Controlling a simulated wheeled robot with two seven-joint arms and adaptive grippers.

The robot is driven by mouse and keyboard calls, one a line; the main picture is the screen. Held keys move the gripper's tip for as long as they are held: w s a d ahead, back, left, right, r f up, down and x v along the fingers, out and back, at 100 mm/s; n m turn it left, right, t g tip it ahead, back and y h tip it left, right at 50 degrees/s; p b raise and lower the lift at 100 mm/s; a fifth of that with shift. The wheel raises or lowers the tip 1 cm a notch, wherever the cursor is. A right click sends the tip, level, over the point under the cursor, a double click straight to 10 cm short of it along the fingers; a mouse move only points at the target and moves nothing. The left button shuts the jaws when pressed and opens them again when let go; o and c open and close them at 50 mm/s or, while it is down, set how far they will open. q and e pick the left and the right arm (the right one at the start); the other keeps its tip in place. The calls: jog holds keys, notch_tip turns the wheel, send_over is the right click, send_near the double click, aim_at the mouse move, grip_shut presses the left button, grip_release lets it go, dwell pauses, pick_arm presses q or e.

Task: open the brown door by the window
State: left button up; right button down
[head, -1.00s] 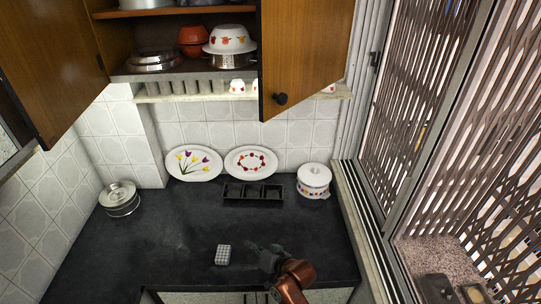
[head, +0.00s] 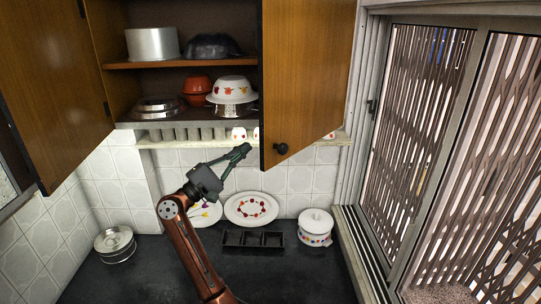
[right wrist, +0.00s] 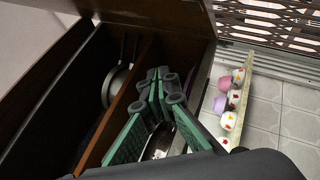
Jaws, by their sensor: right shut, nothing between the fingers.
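The brown door by the window (head: 308,70) hangs at the right of the wall cupboard in the head view. It stands ajar, swung out from the cupboard, with a dark round knob (head: 281,149) near its lower left corner. My right gripper (head: 246,150) is raised just left of the door's lower left edge, near the ledge below the cupboard. Its fingers are shut and empty. In the right wrist view the closed green-and-grey fingers (right wrist: 166,86) are beside brown wooden panels; I cannot tell whether they touch the door. My left gripper is out of view.
The left cupboard door (head: 55,80) also stands open. Bowls and pots fill the shelves, and small cups (right wrist: 229,120) line the narrow ledge. Plates (head: 251,208), a black tray (head: 252,239) and a white pot (head: 315,226) stand on the dark counter.

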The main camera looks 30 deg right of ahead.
aim_at(271, 154)
jog(key=s+a+f+m+g+y, duration=0.1)
jog(key=a+m+g+y, duration=0.1)
jog(key=a+m+y, duration=0.25)
jog(key=shift+m, duration=0.25)
jog(key=s+d+p, duration=0.1)
jog(key=d+p, duration=0.1)
jog(key=d, duration=0.2)
jog(key=s+d+p, duration=0.1)
jog(key=d+p, duration=0.1)
jog(key=d, duration=0.1)
jog(key=s+d+p, duration=0.1)
jog(key=d+p, duration=0.1)
jog(key=d, duration=0.2)
jog(key=shift+s+d+f+p, duration=0.15)
jog(key=shift+s+d+p, duration=0.15)
jog(key=shift+s+p, duration=0.1)
jog(key=shift+a, duration=0.1)
